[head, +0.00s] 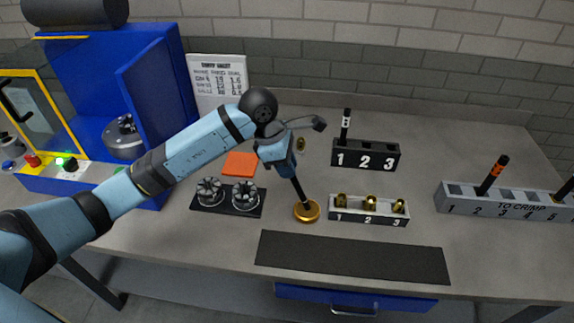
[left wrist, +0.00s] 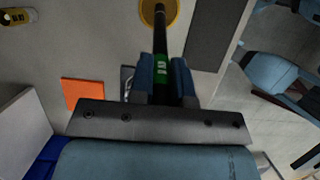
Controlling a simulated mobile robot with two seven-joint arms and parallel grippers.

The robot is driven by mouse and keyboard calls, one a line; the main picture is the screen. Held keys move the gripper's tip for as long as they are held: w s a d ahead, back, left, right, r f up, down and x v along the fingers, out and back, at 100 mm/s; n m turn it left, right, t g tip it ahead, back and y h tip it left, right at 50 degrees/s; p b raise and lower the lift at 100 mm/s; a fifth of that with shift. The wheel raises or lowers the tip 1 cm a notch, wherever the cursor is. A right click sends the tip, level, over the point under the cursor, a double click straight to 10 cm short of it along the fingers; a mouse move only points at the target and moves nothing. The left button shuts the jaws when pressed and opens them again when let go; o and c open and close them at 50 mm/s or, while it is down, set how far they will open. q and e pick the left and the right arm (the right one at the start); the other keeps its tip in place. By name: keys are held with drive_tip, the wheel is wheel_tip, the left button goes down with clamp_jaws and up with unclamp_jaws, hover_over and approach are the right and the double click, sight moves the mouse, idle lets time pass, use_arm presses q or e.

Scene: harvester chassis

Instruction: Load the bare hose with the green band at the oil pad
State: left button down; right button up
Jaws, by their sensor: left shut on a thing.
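My left gripper (head: 285,165) is shut on a black hose (head: 299,190) and holds it slightly tilted over the round gold oil pad (head: 314,214). In the left wrist view the hose (left wrist: 160,38) runs between the fingers (left wrist: 164,82), with a green band (left wrist: 162,66) just at the fingertips. The hose's lower end reaches the oil pad, which also shows in that view (left wrist: 147,13). I see no fitting on that end. I cannot tell whether it presses on the pad. My right gripper is not in view.
A tray of brass fittings (head: 368,218) numbered 1 to 3 is right of the pad. Behind it a black rack (head: 367,160) holds a white-banded hose. The grey TO CRIMP rack (head: 508,207) holds an orange-banded hose. A dark mat (head: 350,257) lies in front; blue machine (head: 110,90) at left.

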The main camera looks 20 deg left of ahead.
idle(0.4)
use_arm(q)
drive_tip(key=shift+r+p, duration=0.5)
drive_tip(key=shift+r, duration=0.5)
drive_tip(key=shift+r+p, duration=1)
drive_tip(key=shift+r, duration=1.5)
